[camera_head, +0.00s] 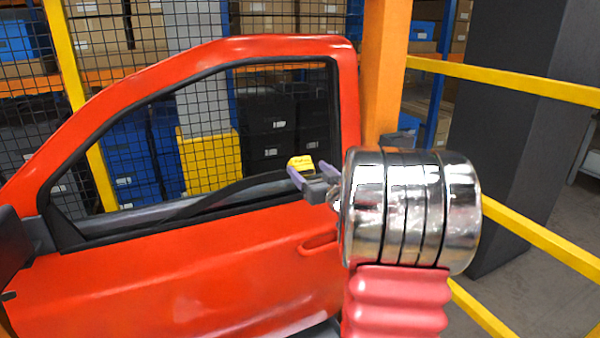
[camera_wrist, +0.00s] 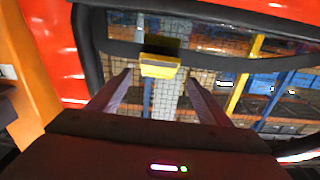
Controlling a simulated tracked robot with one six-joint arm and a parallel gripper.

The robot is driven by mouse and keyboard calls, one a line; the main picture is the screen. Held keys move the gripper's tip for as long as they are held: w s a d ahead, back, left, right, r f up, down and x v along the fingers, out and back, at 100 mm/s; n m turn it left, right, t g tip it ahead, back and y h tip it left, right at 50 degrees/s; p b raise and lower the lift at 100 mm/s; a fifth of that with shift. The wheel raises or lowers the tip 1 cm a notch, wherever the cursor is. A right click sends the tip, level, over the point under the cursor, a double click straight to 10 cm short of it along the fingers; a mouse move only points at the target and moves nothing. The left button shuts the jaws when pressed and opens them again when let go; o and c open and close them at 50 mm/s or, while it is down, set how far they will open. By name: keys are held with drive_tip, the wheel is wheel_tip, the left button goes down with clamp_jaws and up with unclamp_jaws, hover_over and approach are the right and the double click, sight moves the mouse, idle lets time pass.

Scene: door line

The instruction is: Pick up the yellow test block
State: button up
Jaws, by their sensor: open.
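The yellow test block (camera_head: 300,162) shows at the fingertips of my gripper (camera_head: 309,174) in the head view, in front of the red car door's (camera_head: 180,275) window opening. In the wrist view the block (camera_wrist: 160,67) lies in line with the gap between the fingers of my gripper (camera_wrist: 159,77), around or just beyond the tips, against a dark strip of the window frame. The fingers are apart, with clear space visible on both sides of the block. I cannot tell exactly what the block rests on.
An orange post (camera_head: 385,75) stands close behind the door's right edge. Yellow rails (camera_head: 510,83) and a dark grey pillar (camera_head: 520,130) are on the right. Mesh fencing and shelves with boxes and blue bins (camera_head: 130,160) lie behind the door.

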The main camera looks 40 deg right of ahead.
sight(301, 164)
drive_tip(key=shift+w+d, duration=0.15)
drive_tip(key=shift+w, duration=0.45)
drive_tip(key=shift+x, duration=2.6)
drive_tip(key=shift+f, duration=0.2)
drive_tip(key=shift+c, duration=0.2)
drive_tip(key=c, duration=1.4)
drive_tip(key=shift+r, duration=0.1)
wheel_tip(301, 164, up, 18)
